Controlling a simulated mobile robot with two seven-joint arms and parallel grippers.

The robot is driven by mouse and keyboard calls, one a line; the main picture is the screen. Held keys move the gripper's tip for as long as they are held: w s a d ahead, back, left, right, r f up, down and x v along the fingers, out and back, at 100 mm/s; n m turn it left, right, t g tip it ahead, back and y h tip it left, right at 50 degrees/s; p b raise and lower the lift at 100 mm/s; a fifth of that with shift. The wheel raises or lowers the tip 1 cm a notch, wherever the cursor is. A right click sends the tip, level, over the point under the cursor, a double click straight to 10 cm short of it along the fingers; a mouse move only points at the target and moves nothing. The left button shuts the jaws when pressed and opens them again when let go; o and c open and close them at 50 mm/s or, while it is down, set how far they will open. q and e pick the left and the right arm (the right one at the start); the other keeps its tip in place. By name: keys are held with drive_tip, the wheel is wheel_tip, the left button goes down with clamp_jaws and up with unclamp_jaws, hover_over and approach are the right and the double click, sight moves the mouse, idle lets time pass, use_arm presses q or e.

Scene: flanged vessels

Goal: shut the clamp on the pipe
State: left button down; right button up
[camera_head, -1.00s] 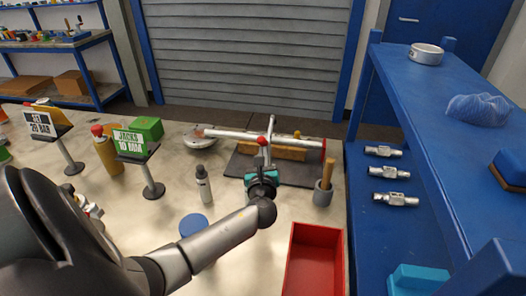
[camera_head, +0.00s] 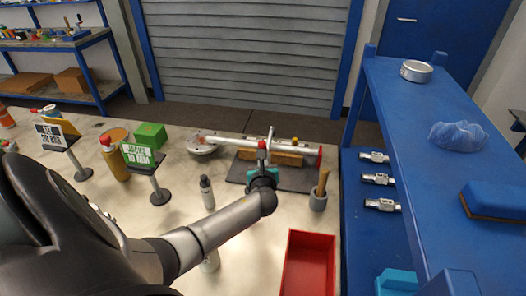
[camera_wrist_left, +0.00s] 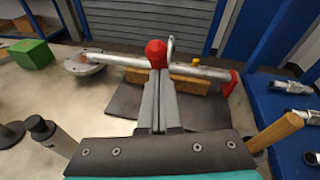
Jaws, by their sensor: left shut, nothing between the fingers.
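The pale pipe (camera_head: 225,141) lies across a wooden block on a dark mat, with a red flange (camera_wrist_left: 228,83) at its right end. The clamp (camera_wrist_left: 171,46) sits about mid-pipe, with a metal bar standing up and a red knob (camera_wrist_left: 156,47) toward me. My left gripper (camera_head: 262,158) is shut and empty. In the left wrist view its fingers (camera_wrist_left: 159,80) point at the red knob, which appears right at their tips. I cannot tell whether they touch it. The fingers and knob hide much of the clamp's body. My right gripper is not in view.
A grey cup with a wooden handle (camera_head: 318,198) stands right of the mat, and a dark-capped bottle (camera_head: 207,193) stands left. A red tray (camera_head: 308,262) is in front. Signs on stands (camera_head: 142,157) are at left; a blue shelf (camera_head: 420,130) is at right.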

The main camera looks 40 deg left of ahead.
sight(265, 147)
use_arm(q)
drive_tip(key=shift+w+a+r+g+h+p, duration=0.25)
drive_tip(key=shift+r+p, duration=0.3)
drive_tip(key=shift+p, duration=0.45)
drive_tip(key=shift+w+a+r+g+h+p, duration=0.15)
drive_tip(key=shift+w+r+g+p, duration=0.25)
drive_tip(key=shift+p, duration=0.6)
drive_tip(key=shift+w+a+r+p, duration=0.1)
drive_tip(key=shift+w+r+p, duration=0.15)
drive_tip(key=shift+p, duration=0.45)
drive_tip(key=shift+w+a+r+p, duration=0.3)
drive_tip(key=shift+w+r+p, duration=0.15)
drive_tip(key=shift+w, duration=0.1)
drive_tip(key=shift+w+a+r, duration=0.2)
drive_tip(key=shift+w+a, duration=0.05)
drive_tip(key=shift+w, duration=0.2)
drive_tip(key=shift+w+a+r, duration=0.15)
drive_tip(key=shift+w+a, duration=0.1)
drive_tip(key=shift+w, duration=0.15)
drive_tip(key=shift+w+a+r, duration=0.1)
drive_tip(key=shift+w+r, duration=0.05)
drive_tip(key=shift+r, duration=0.15)
